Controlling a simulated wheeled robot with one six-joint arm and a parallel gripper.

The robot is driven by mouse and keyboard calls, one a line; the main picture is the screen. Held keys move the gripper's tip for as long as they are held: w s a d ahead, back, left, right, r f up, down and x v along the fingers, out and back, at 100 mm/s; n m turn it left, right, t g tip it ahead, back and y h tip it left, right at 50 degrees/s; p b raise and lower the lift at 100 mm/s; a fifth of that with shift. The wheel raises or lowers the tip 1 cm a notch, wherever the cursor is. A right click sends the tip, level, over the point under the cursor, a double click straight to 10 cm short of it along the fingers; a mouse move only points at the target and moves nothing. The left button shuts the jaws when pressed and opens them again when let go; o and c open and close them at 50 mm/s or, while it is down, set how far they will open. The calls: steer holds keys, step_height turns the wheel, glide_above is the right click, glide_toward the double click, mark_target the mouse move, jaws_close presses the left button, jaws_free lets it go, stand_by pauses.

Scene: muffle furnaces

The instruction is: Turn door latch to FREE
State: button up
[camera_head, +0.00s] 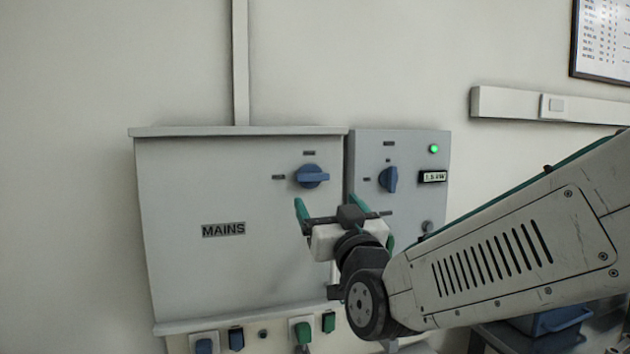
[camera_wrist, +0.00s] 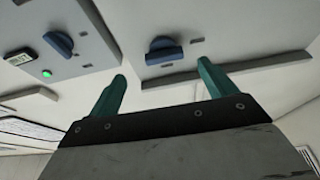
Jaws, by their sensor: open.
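A blue rotary handle (camera_head: 312,176) sits at the upper right of the grey MAINS cabinet (camera_head: 185,270); its grip lies roughly level. Small dark labels above and left of it are too small to read. In the wrist view this handle (camera_wrist: 164,50) shows beyond and between the fingertips, apart from them. A second blue handle (camera_head: 388,179) on the smaller grey box stands roughly upright; it also shows in the wrist view (camera_wrist: 59,44). No readable label says which is the door latch. My gripper (camera_head: 329,206), with teal fingers, is open and empty, just below the MAINS handle.
The smaller box (camera_head: 372,147) carries a lit green lamp (camera_head: 434,149) and a display (camera_head: 433,177). Blue and green switches (camera_head: 303,331) line the strip below the MAINS cabinet. A conduit (camera_head: 241,60) rises above it. The wall at left is clear.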

mark_target(314, 178)
steer(key=shift+t, duration=0.4)
steer(key=x, duration=0.8)
steer(key=shift+s+a+r, duration=0.2)
steer(key=shift+r, duration=0.15)
steer(key=c, duration=1)
